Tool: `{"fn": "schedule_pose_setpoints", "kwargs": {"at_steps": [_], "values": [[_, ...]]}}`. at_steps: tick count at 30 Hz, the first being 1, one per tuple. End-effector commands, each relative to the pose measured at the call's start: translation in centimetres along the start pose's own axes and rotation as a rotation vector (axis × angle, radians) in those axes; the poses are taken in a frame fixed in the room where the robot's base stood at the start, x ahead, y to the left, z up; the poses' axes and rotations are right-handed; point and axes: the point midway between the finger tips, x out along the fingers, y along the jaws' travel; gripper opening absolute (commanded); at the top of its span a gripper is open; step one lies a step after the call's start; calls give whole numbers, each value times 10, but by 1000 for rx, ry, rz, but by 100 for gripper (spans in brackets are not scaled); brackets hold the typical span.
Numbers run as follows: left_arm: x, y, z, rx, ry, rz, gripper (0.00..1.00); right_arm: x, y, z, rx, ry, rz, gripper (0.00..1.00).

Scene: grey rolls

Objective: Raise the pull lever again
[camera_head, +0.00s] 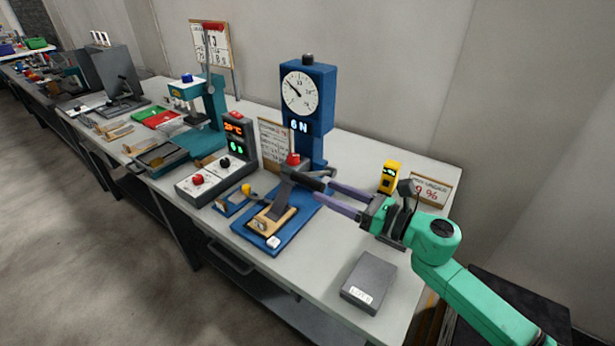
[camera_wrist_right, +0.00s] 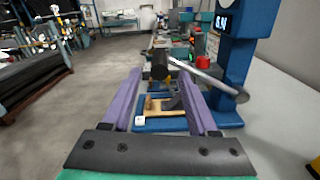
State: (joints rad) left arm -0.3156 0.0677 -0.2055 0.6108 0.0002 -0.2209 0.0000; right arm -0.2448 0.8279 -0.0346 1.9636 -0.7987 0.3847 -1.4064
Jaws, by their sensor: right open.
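The blue pull tester (camera_head: 307,110) stands on the bench with a round dial and a display reading 6 N. Its pull lever (camera_wrist_right: 205,77) is a metal rod ending in a black grip (camera_wrist_right: 159,66), reaching out roughly level from the column. In the head view the black grip (camera_head: 303,180) is partly hard to make out against the dark clamp. My right gripper (camera_head: 333,197) is open with purple fingers. In the right wrist view the grip lies ahead, between the lines of the fingers (camera_wrist_right: 163,80); contact cannot be told. My left gripper is not in view.
The blue base (camera_head: 270,236) carries a wooden block (camera_head: 272,222). A grey box (camera_head: 369,282) and a yellow meter (camera_head: 390,177) sit near my right arm. A control box (camera_head: 208,178) and a teal press (camera_head: 207,140) stand left. Bench between the base and grey box is clear.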

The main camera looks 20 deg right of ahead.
Motion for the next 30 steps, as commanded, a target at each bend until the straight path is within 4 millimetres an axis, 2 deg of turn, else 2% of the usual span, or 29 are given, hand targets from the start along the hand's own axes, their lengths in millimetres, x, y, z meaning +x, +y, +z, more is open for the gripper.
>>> {"fn": "schedule_pose_setpoints", "kwargs": {"at_steps": [1,3,9,18,19,23,24,30], "values": [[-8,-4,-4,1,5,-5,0,11,0,6,-3,-4,-1,60],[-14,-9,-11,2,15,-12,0,25,0,6,-1,-4,-1,60],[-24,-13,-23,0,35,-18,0,56,0,3,0,-2,-2,60],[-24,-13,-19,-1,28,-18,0,63,0,0,0,0,-1,60],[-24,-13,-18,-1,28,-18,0,63,0,0,0,0,-1,56],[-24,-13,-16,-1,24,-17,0,62,0,0,0,0,-1,6],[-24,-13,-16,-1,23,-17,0,62,0,0,0,0,-1,0],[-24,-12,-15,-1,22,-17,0,62,0,0,1,0,-1,0]]}}
